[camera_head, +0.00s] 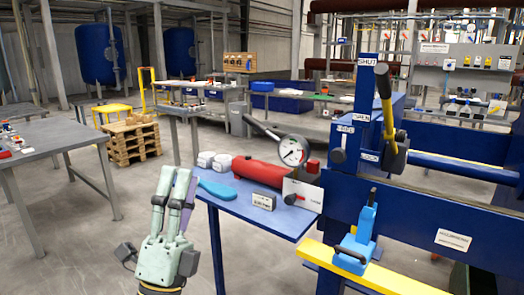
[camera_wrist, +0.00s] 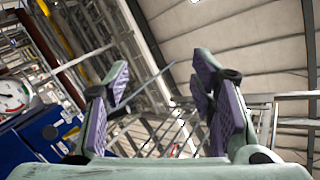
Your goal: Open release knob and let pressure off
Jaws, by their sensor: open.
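A red hydraulic hand pump (camera_head: 260,172) lies on a small blue table, with a black lever sloping up above it. A round white pressure gauge (camera_head: 292,150) stands at its right end; a gauge also shows at the left edge of the wrist view (camera_wrist: 13,95). My gripper (camera_head: 176,188) points upward left of the table, apart from the pump. In the wrist view its purple-padded fingers (camera_wrist: 160,98) are spread and empty.
The blue press frame (camera_head: 440,215), with a yellow-handled lever (camera_head: 384,95), stands to the right. Floor left of the table is open.

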